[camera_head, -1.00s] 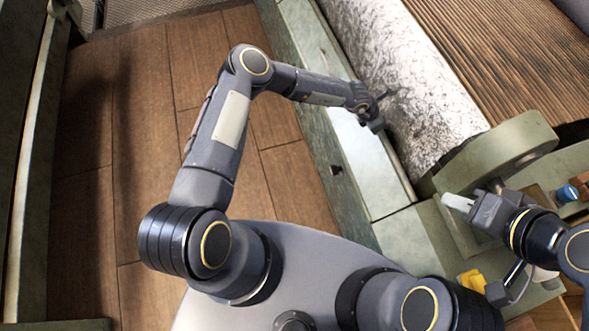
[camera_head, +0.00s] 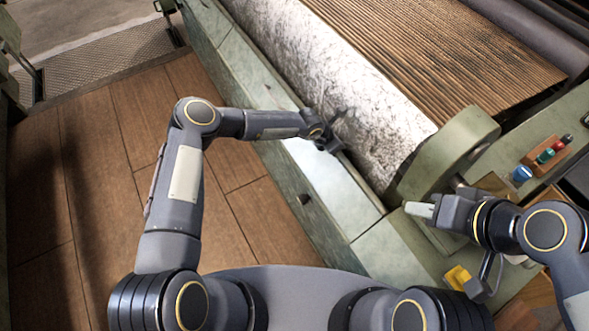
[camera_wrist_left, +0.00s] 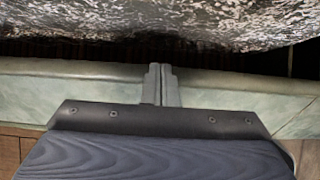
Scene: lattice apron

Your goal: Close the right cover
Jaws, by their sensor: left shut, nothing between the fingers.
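A long pale green machine cover (camera_head: 328,187) runs along the near side of the mottled white roller; a seam parts it from a green panel (camera_head: 392,250) at right. I cannot tell which part is the right cover or whether it is open. My left gripper (camera_head: 333,146) is over the cover's roller-side edge, partly hidden by its own wrist. In the left wrist view its fingers (camera_wrist_left: 160,72) are shut and empty, in front of the green strip; contact is unclear. My right gripper (camera_head: 420,210) points left beside the green end housing, with nothing visibly held.
The mottled roller (camera_head: 370,105) and ribbed brown apron (camera_head: 440,45) lie beyond the cover. A round-topped green end housing (camera_head: 455,150) stands near my right gripper. Coloured buttons (camera_head: 545,156) and a yellow part (camera_head: 457,277) are at right. The brown floor (camera_head: 90,180) at left is clear.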

